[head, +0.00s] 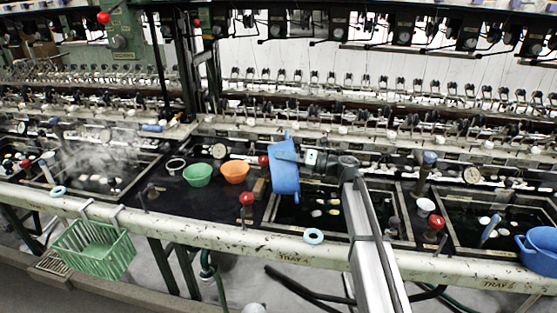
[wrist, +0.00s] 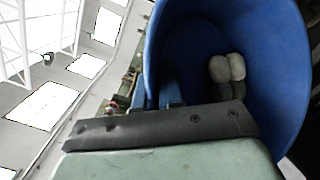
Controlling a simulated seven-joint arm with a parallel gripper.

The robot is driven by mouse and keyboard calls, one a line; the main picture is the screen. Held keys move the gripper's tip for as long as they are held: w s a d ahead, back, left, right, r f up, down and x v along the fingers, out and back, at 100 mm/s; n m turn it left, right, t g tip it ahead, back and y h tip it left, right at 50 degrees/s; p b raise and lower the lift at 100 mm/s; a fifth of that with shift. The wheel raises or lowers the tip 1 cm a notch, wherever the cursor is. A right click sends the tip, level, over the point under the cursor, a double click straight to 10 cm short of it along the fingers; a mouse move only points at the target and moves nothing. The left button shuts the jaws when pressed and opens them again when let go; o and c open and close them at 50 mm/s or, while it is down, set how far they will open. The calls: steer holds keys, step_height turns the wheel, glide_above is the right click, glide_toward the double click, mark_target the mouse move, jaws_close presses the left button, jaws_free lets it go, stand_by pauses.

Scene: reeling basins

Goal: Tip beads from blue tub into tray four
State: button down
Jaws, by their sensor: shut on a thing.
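My gripper (head: 308,160) is shut on the blue tub (head: 284,168) and holds it up above the basins. The tub is tipped steeply, nearly on its side. A dark water basin (head: 290,216) with several pale floating pieces lies below and to the right of the tub. The rail label in front of it seems to read "TRAY 4" (head: 293,258).
A green bowl (head: 197,175) and an orange bowl (head: 234,173) stand left of the tub. A red-knobbed valve (head: 246,199) rises by the basin's left edge. A blue ring (head: 313,236) lies on the front rail. Another blue vessel (head: 540,252) sits at far right; a green basket (head: 95,250) hangs left.

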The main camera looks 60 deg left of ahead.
steer(key=w+d+r+m+g+y, duration=0.1)
steer(key=w+d+m+g+y, duration=0.1)
steer(key=w+y, duration=0.2)
steer(key=shift+w+d+r, duration=0.3)
steer(key=shift+w+d, duration=0.05)
steer(key=shift+w, duration=0.25)
steer(key=shift+m, duration=0.3)
stand_by(1.2)
